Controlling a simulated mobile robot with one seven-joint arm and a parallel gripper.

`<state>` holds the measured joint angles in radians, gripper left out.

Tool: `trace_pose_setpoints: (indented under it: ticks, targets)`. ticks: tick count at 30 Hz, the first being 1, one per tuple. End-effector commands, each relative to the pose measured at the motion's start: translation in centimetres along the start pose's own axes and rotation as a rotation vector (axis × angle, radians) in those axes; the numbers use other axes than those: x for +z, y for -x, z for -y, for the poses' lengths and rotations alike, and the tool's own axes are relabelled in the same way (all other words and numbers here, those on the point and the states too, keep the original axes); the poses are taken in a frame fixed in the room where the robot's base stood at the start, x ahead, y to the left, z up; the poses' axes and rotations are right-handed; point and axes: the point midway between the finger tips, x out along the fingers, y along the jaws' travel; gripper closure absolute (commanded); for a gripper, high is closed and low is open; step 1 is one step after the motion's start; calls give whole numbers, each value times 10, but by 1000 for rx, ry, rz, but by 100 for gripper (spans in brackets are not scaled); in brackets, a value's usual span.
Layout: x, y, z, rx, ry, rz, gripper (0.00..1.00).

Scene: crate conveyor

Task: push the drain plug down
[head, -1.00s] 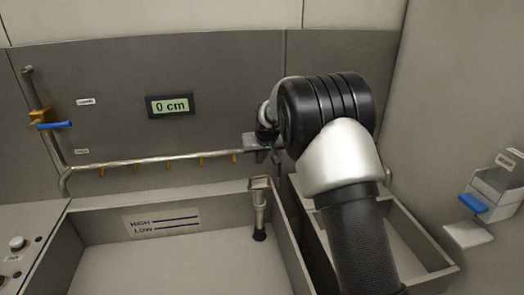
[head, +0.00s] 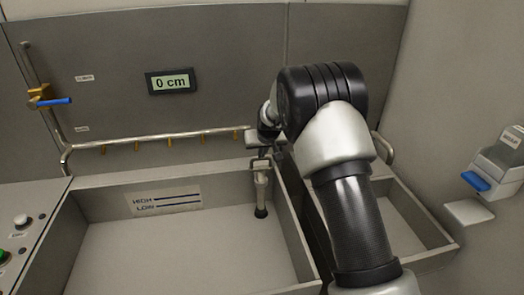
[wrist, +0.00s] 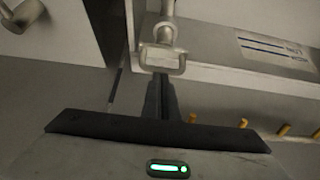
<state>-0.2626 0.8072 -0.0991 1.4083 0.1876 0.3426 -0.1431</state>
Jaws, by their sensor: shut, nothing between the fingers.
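The drain plug (head: 261,186) stands upright in the sink's back right corner. It is a metal rod with a black foot and a squared handle on top. In the wrist view its handle (wrist: 163,60) shows just beyond my fingertips. My gripper (head: 260,148) is above the plug in the head view, close to the handle. In the wrist view my gripper's dark fingers (wrist: 160,96) are together and empty. I cannot tell whether they touch the handle.
The sink (head: 110,183) is empty, with a HIGH/LOW label (head: 165,200) on its back wall. A pipe with brass nozzles (head: 170,140) runs behind. A display (head: 171,82) reads 0 cm. A narrower basin (head: 440,243) lies right, under my arm. A blue-handled valve (head: 53,101) is left.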

Motion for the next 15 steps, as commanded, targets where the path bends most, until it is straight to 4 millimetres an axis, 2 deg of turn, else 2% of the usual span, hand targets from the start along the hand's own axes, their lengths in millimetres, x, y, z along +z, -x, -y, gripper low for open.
trace_pose_setpoints:
  ticks: [1,3,15]
  targets:
    - [11,-15,0,0,0,3,100]
    - [14,-20,0,0,-1,2,100]
    - [15,-18,0,0,-1,5,100]
